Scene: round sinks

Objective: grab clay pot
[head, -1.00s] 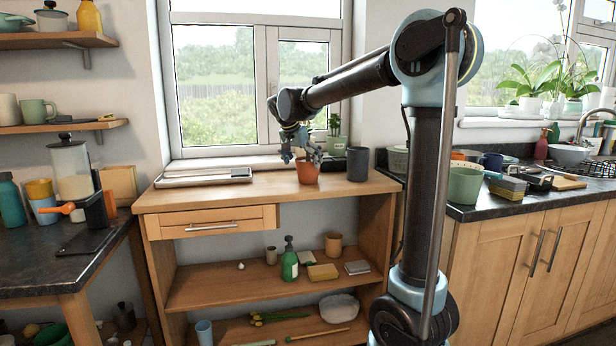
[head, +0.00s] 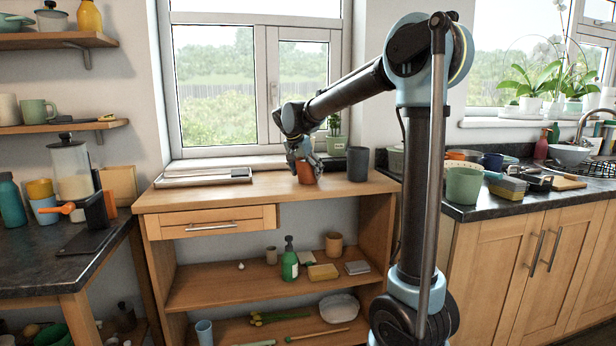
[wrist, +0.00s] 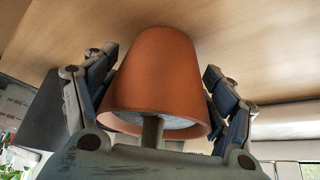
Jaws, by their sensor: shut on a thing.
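The orange-brown clay pot (head: 305,174) stands upright on the wooden table top (head: 215,190), near its back right, in the head view. My gripper (head: 304,165) is down around it from above. In the wrist view the pot (wrist: 157,75) fills the middle, between the two fingers of my gripper (wrist: 158,85), one on each side. The gripper is shut on the pot. A greyish fill and a green stem show inside the pot's rim. The exact finger contact is partly hidden by the pot's curve.
A dark grey cup (head: 358,164) stands close to the right of the pot. A potted plant (head: 336,136) is behind by the window. A flat silver device (head: 204,177) lies at the table's left. The table's front middle is clear.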

